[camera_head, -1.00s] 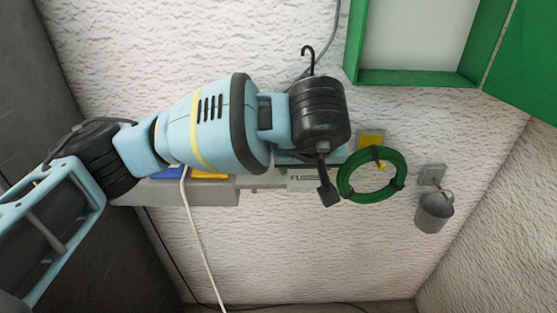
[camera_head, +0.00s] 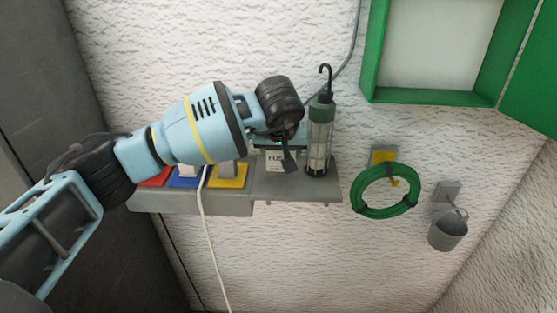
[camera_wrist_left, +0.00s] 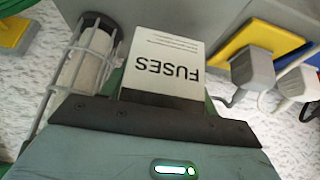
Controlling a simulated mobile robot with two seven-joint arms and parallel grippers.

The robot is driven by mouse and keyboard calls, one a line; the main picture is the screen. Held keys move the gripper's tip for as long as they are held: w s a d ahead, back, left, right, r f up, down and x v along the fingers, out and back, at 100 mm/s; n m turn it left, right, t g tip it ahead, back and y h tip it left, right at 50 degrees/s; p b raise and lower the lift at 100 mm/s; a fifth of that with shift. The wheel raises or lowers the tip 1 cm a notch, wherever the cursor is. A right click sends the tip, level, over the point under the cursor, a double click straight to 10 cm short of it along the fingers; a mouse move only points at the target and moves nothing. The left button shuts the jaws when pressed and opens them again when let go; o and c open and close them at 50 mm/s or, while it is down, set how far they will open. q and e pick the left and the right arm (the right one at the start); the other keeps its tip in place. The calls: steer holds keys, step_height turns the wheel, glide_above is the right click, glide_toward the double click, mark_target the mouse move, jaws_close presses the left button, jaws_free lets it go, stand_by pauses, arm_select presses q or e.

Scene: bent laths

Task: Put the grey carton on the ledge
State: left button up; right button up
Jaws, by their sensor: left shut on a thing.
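The grey carton (camera_head: 275,162), a pale box lettered FUSES, shows partly behind my left gripper (camera_head: 282,150) in the head view. In the left wrist view the carton (camera_wrist_left: 163,62) stands out past the dark gripper edge (camera_wrist_left: 150,118), its lettering upside down. My left gripper is shut on it. The ledge (camera_head: 290,190) is a grey shelf on the white wall. The carton is over the ledge top, close to the caged lamp; I cannot tell whether it touches the ledge. My right gripper is in neither view.
A caged hand lamp (camera_head: 319,140) stands on the ledge just right of the carton. Yellow (camera_head: 232,180), blue and red sockets with plugs are at left. A green cable coil (camera_head: 385,205), a grey bucket (camera_head: 448,232) and an open green cabinet (camera_head: 430,97) are at right.

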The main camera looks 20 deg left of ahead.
mark_target(278, 161)
arm_select(q)
steer(key=shift+w+a, duration=0.25)
steer(key=shift+a, duration=0.1)
step_height(278, 161, down, 3)
steer(key=shift+w+a+f, duration=0.1)
steer(key=shift+f, duration=0.2)
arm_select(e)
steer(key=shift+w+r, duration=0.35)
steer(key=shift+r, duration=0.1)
arm_select(q)
steer(key=shift+f, duration=0.15)
steer(key=o, duration=1)
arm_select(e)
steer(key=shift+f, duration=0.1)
